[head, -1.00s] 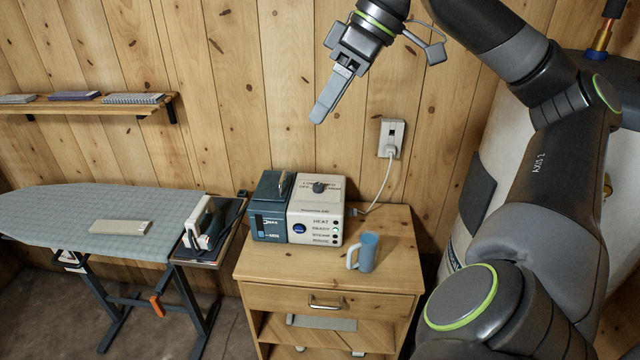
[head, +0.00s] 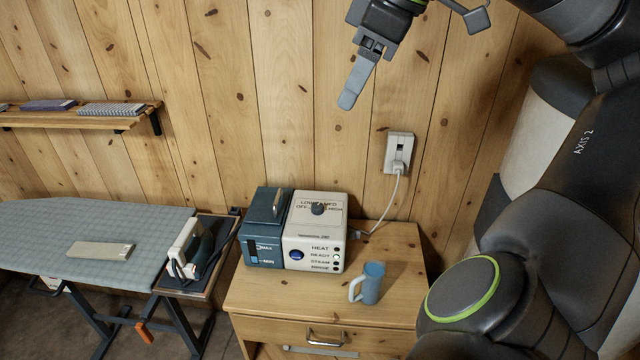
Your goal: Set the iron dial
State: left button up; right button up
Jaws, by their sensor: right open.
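The iron's steam station (head: 312,248) stands on the wooden cabinet, with a cream control half and a dark teal tank (head: 262,240) at its left. A dark round dial (head: 318,208) sits on its top, among printed settings that include LOW and HIGH. The exact setting is too small to tell. The iron (head: 190,248) rests on a dark pad at the right end of the ironing board. My right gripper (head: 349,100) hangs above and behind the station in the picture, in front of the wall, open and empty, apart from the dial. My left gripper is not in view.
A blue cup (head: 369,283) stands on the cabinet top (head: 400,250), right of the station. A cord runs from the wall outlet (head: 399,152) to the station. The ironing board (head: 60,225) is at left, a shelf (head: 80,118) above it. Space above the dial is clear.

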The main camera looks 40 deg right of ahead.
aim_at(317, 208)
jog(key=i+l, duration=0.25)
jog(key=l, duration=0.15)
jog(key=i+l, duration=0.2)
jog(key=l, duration=0.15)
jog(key=i+l, duration=0.25)
jog(key=l, duration=0.15)
